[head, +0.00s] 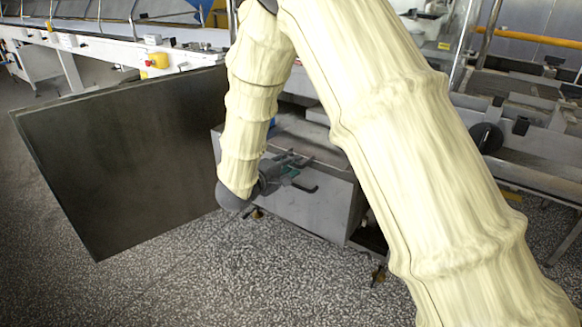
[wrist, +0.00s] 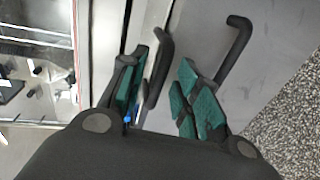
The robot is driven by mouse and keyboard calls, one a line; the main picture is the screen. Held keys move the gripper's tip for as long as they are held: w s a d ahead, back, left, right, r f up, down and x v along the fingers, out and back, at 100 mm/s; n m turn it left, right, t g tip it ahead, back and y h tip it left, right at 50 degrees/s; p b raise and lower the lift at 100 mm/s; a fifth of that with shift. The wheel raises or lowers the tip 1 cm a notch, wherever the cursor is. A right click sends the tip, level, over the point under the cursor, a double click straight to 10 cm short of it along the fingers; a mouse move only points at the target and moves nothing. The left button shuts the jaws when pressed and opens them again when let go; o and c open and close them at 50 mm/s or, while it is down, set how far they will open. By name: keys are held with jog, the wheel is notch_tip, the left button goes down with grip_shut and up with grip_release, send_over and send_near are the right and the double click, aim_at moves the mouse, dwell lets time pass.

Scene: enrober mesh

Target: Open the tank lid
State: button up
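The tank is a grey metal box (head: 330,208) in the middle of the head view, partly hidden by my arm. Its top (head: 315,139) looks flat and closed, though my arm hides part of it. My gripper (head: 284,168) is at the box's upper front edge. In the wrist view, my gripper (wrist: 163,66) is open, with green pads on its fingers. A black bar handle (wrist: 159,68) lies between the fingers, close to the left one; contact is unclear. A second black handle (wrist: 236,48) is right of the right finger. Which handle belongs to the lid is unclear.
A large dark panel (head: 120,160) stands left of the tank. A white conveyor frame (head: 110,52) with a yellow switch box (head: 158,61) runs behind it. Metal machinery (head: 530,150) stands at right. Speckled floor (head: 190,285) is clear in front.

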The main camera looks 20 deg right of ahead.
jog(key=shift+w+d+f, duration=0.15)
jog(key=shift+w+d, duration=0.2)
jog(key=shift+d, duration=0.15)
grip_shut()
jog(key=shift+r, duration=0.2)
